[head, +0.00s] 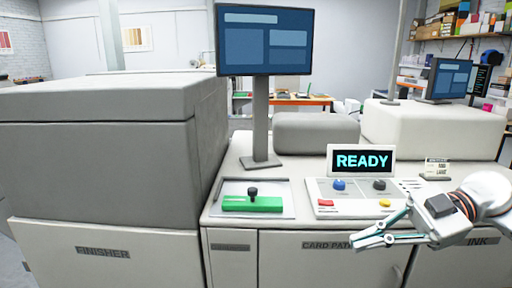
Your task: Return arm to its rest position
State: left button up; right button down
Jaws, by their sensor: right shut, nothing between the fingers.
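My right gripper (372,241) comes in from the right edge. Its fingers are shut and empty, pointing left, in front of the cabinet front marked CARD PATH and just below the control panel (345,192). The panel carries a blue knob (339,184), a dark knob (379,184), a red button (325,202) and a yellow button (385,203). The gripper appears apart from the buttons. My left gripper is not in view.
A READY display (361,161) stands behind the panel. A green block with a black knob (252,203) sits in a tray at left. A monitor (265,42) rises on a post. The large grey FINISHER cabinet (100,150) fills the left. A small sign (436,168) stands near my right arm.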

jog(key=w+a+f+m+t+y, duration=0.3)
jog(key=w+a+f+t+y, duration=0.2)
jog(key=a+t+y, duration=0.15)
jog(key=w+d+f+m+t+h, duration=0.1)
jog(key=d+f+m+t+h, duration=0.1)
jog(key=f+m+t+h, duration=0.5)
jog(key=w+d+f+m+t+h, duration=0.25)
jog(key=f+m+t, duration=0.2)
jog(key=f, duration=0.35)
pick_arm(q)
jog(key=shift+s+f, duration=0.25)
pick_arm(e)
jog(key=s+d+f+m+g+h, duration=0.1)
jog(key=s+f+g+h, duration=0.1)
jog(key=s+f, duration=0.4)
jog(key=s+d+f+m+g+h, duration=0.1)
jog(key=s+f+h, duration=0.3)
jog(key=f, duration=0.9)
jog(key=s+d+f+m+g+h, duration=0.1)
jog(key=s+f+m+g+h, duration=0.1)
jog(key=s+f, duration=0.7)
jog(key=shift+d+f+g+h, duration=0.15)
jog(key=shift+f+g+h, duration=0.6)
jog(key=shift+g+h, duration=0.05)
